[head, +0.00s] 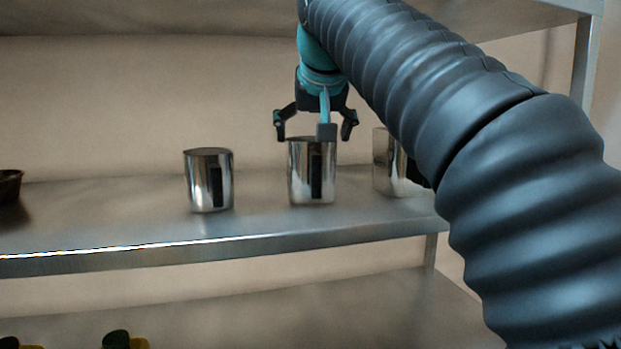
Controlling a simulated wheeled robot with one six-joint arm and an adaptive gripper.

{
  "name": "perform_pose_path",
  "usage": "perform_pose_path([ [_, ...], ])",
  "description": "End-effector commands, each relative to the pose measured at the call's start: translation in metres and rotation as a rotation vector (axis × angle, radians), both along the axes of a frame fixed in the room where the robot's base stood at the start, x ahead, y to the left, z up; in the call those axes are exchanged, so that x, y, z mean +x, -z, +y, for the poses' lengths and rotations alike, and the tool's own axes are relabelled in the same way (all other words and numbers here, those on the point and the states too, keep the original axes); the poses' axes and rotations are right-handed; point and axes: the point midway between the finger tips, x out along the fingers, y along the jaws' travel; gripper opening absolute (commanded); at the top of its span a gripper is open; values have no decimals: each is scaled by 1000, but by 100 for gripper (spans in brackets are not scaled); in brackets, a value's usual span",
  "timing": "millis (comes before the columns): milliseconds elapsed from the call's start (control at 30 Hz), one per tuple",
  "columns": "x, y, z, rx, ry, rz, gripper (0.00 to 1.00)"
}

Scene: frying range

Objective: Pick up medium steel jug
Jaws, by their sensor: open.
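Three steel jugs stand upright in a row on the metal shelf (110,222) in the head view. The left jug (221,182) and the middle jug (299,178) each show a dark vertical strip on the front. The right jug (385,165) is partly hidden by my arm. They look close in size, so I cannot tell for sure which is the medium one. My gripper (316,134) points down, open, directly above the middle jug as seen here. Its fingers spread about the jug's rim, and one part overlaps the rim in the picture. I cannot tell whether they touch.
A dark bowl-like object (9,186) sits at the shelf's left end. Shelf space between it and the left jug is clear. Another shelf (530,12) hangs above, and a lower shelf (300,315) holds dark and yellow items (122,341). A metal post (585,60) stands at right.

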Motion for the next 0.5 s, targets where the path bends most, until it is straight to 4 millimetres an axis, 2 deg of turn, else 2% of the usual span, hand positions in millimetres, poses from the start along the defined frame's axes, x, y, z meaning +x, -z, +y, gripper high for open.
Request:
perform_pose_path([
  [167, 5, 7, 2, 0, -1, 2, 100],
  [500, 33, 38, 7, 0, -1, 2, 100],
])
